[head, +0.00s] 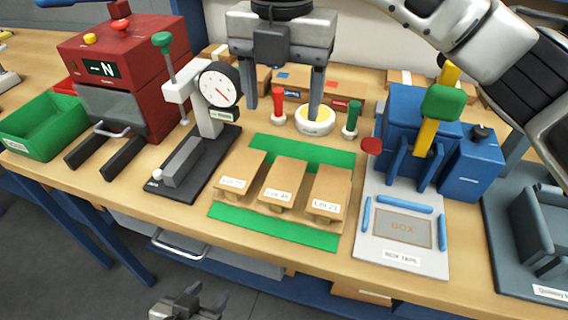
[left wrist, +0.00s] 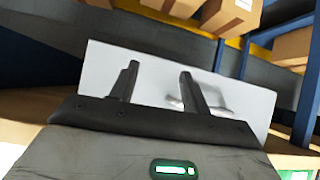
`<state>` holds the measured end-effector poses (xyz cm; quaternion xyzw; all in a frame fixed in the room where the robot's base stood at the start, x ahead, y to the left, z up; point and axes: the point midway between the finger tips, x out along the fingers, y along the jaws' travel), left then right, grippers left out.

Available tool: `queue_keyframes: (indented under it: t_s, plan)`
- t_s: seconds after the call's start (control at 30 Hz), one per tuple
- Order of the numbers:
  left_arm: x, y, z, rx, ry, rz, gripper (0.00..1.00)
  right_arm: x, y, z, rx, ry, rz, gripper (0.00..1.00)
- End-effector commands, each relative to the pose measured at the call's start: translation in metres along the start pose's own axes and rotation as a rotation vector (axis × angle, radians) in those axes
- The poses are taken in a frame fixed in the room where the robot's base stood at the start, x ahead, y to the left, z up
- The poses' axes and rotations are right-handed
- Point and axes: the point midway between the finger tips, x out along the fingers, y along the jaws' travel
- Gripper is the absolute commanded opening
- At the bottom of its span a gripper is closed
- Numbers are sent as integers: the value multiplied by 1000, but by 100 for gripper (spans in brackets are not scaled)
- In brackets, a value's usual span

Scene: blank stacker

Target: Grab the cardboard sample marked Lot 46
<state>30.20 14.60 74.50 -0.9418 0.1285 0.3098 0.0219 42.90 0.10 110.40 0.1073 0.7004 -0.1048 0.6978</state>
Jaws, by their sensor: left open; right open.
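Three cardboard samples lie side by side on a green mat (head: 300,152) in the head view. The middle sample (head: 284,174) has a small tag that seems to read Lot 46. The right sample (head: 330,184) reads Lot 21. The left sample (head: 242,166) has a tag too small to read surely. My right gripper (head: 283,108) is open and empty, fingers down, in front of the back of the bench and beyond the samples in the picture. My left gripper (head: 197,298) is open and empty, low in front of the bench; its fingers also show in the left wrist view (left wrist: 158,72).
A dial gauge stand (head: 205,120) and red machine (head: 130,70) stand left of the mat. A blue box taper (head: 402,130) stands right. Red and green stamps (head: 352,118) stand behind. A grey drawer front (left wrist: 240,105) with a handle faces my left gripper.

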Motion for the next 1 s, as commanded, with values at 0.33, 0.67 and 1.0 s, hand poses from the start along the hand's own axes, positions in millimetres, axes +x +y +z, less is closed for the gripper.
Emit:
queue_keyframes:
  t_s: [0.33,0.67,1.0]
  plan:
    - [-4,1,3,0,-17,0,47,68,-2,1,4,-1,-9,65]
    - [-5,1,1,-8,-14,-3,47,104,-1,1,2,-3,-5,65]
    - [-8,-1,-10,-8,-4,-11,47,148,2,1,3,0,-5,65]
